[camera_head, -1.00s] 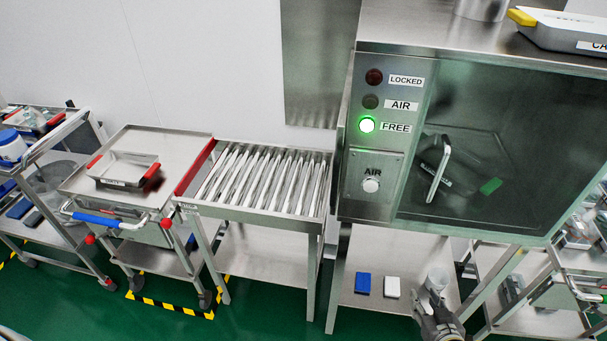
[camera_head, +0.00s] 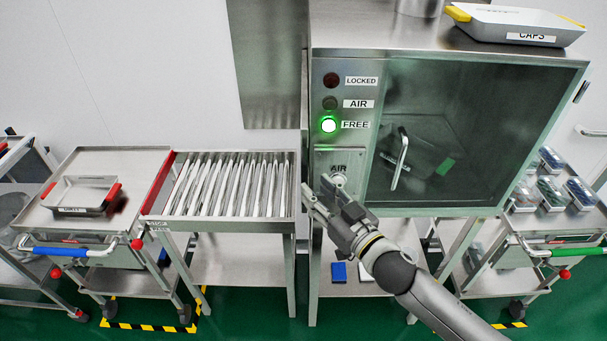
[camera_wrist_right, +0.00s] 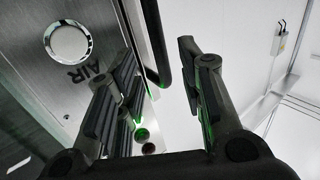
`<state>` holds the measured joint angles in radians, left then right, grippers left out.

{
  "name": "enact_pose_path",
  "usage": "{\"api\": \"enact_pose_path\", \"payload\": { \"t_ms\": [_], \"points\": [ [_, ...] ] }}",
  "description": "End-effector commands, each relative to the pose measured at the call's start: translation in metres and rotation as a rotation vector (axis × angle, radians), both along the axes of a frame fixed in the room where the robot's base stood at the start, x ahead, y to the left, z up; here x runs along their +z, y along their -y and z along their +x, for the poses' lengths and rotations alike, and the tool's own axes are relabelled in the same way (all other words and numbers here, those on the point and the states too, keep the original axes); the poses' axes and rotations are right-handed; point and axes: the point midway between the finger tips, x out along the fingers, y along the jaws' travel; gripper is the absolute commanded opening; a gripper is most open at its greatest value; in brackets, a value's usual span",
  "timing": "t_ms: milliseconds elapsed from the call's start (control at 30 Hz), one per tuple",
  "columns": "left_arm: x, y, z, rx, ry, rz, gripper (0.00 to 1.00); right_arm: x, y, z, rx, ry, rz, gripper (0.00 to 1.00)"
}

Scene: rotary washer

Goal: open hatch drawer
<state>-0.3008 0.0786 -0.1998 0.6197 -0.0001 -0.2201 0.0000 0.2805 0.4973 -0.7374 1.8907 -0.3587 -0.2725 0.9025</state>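The hatch is a steel cabinet with a dark glass door (camera_head: 460,130) that looks shut. A vertical bar handle (camera_head: 402,160) is on the door's left part. The panel on its left has lamps marked LOCKED, AIR and FREE; the green FREE lamp (camera_head: 328,124) is lit. Below is a round AIR button (camera_head: 338,179). My right gripper (camera_head: 318,193) is in front of the panel's lower edge, just below and left of the button. In the right wrist view, its fingers (camera_wrist_right: 160,95) are spread with nothing between them, and the button (camera_wrist_right: 67,42) is at upper left. My left gripper is not seen.
A roller table (camera_head: 228,187) stands left of the hatch. Further left, a cart with a blue handle (camera_head: 68,252) carries a red-handled tray (camera_head: 78,196). A CAPS tray (camera_head: 515,25) lies on the hatch's top. A green-handled cart (camera_head: 575,252) stands at right.

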Motion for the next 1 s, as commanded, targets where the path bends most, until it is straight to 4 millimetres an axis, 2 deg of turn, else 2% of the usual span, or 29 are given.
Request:
{"api": "enact_pose_path", "payload": {
  "t_ms": [100, 333, 533, 800, 1000],
  "points": [
    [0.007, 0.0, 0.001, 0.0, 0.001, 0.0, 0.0, 0.003, -0.011, 0.018, -0.001, 0.001, 0.001, 0.35],
    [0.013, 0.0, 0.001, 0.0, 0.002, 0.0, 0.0, 0.001, -0.027, 0.04, 0.0, 0.001, 0.001, 0.35],
    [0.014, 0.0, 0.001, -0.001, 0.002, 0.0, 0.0, 0.0, -0.031, 0.047, -0.001, -0.001, -0.001, 0.35],
    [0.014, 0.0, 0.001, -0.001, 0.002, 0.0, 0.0, 0.0, -0.032, 0.048, 0.0, -0.001, -0.001, 0.35],
    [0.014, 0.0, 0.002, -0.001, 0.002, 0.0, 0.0, 0.0, -0.032, 0.048, 0.0, -0.001, -0.001, 0.11]
  ]
}}
